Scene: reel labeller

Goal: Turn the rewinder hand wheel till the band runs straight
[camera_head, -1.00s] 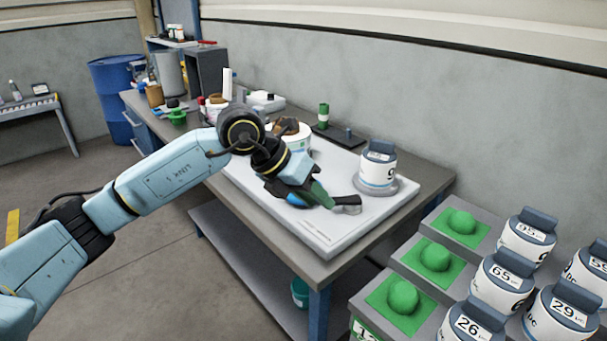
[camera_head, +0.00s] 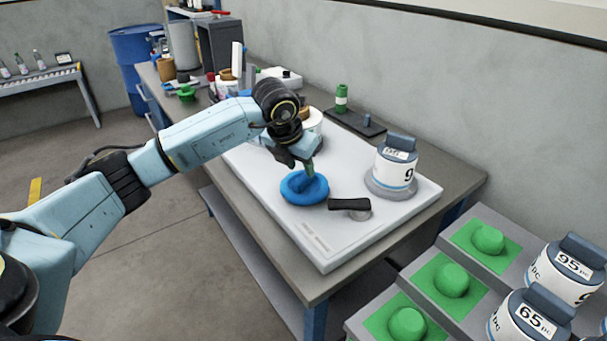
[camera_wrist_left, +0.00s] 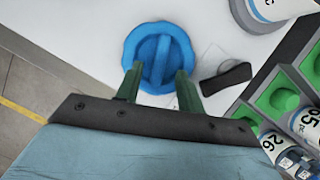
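The blue hand wheel (camera_head: 304,190) lies on the white machine plate (camera_head: 340,240), left of a black lever handle (camera_head: 349,204). In the left wrist view the wheel (camera_wrist_left: 136,46) shows a raised bar across its middle. My left gripper (camera_head: 309,168) points down over the wheel. In the left wrist view its green fingers (camera_wrist_left: 158,78) are apart, at the wheel's near side, with the bar's line between them; contact cannot be told. A labelled reel (camera_head: 396,172) stands on a grey disc on the right. I cannot make out the band's run. My right gripper is not in view.
A dark plate with a green-and-white roll (camera_head: 341,98) lies behind the machine. Grey trays with green pads (camera_head: 452,280) and several labelled reels (camera_head: 526,315) stand at the front right. The table's back left is cluttered with jars and boxes.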

